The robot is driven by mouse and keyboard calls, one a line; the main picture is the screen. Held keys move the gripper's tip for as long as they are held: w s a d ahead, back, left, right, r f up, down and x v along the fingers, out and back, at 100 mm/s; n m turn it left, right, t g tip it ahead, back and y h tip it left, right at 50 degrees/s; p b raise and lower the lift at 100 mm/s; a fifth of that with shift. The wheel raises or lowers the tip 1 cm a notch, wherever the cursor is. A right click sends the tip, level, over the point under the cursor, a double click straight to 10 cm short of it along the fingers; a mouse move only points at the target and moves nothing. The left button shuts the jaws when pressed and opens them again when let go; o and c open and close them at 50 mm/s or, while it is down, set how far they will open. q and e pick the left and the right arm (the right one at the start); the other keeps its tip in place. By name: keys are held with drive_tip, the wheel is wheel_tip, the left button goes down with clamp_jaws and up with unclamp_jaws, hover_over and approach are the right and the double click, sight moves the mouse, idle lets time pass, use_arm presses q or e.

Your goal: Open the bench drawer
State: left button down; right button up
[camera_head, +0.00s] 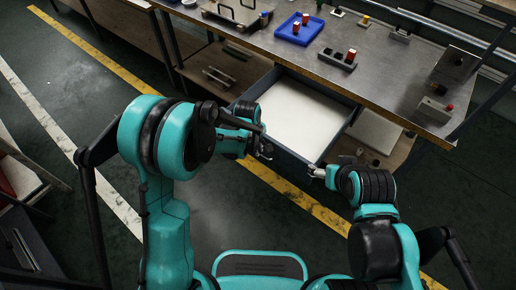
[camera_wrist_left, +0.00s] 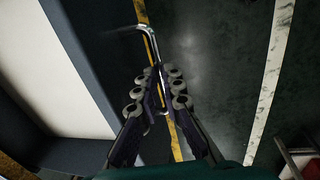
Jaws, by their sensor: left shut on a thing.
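The bench drawer (camera_head: 334,139) stands pulled out from under the bench top, with its pale inside floor bare and empty. The drawer's dark front shows at the left of the left wrist view (camera_wrist_left: 85,60). My left gripper (camera_head: 264,150) is at the drawer front. In the left wrist view its fingers (camera_wrist_left: 158,92) are shut on the thin metal handle (camera_wrist_left: 146,30), a bent bar standing out from the front. My right gripper (camera_head: 318,172) is close to the right part of the drawer front. I cannot tell whether its fingers are open or touching the drawer.
The metal bench top (camera_head: 385,85) holds a blue tray (camera_head: 300,26) with red blocks, a dark holder (camera_head: 337,59) and several small fixtures. A lower shelf (camera_head: 373,130) lies under the bench.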

use_arm(q)
drive_tip(key=c, duration=1.9)
unclamp_jaws()
drive_tip(key=shift+f, duration=0.1)
drive_tip(key=r, duration=0.4)
drive_tip(key=s+a+r, duration=0.1)
drive_tip(key=r, duration=0.6)
drive_tip(key=shift+s+a+r, duration=0.15)
drive_tip(key=shift+s+r, duration=0.2)
drive_tip(key=s+a+r+m+t, duration=0.1)
drive_tip(key=s+a+r+m, duration=0.1)
drive_tip(key=s+a+m, duration=0.1)
drive_tip(key=s+a+r+m+t, duration=0.2)
drive_tip(key=s+a+r+m, duration=0.1)
drive_tip(key=s+a, duration=0.3)
drive_tip(key=s+a+r+m+t+y, duration=0.1)
drive_tip(key=s+a+r+m+t, duration=0.1)
drive_tip(key=s+a+m, duration=0.2)
drive_tip(key=shift+s+a+r+m, duration=0.1)
drive_tip(key=shift+s+a, duration=0.05)
drive_tip(key=shift+s, duration=0.4)
drive_tip(key=shift+s+a+r+m, duration=0.1)
drive_tip(key=shift+s+a, duration=0.1)
drive_tip(key=shift+s, duration=0.4)
drive_tip(key=shift+s+a+r+m, duration=0.1)
drive_tip(key=shift+s+a, duration=0.05)
drive_tip(key=shift+s, duration=0.4)
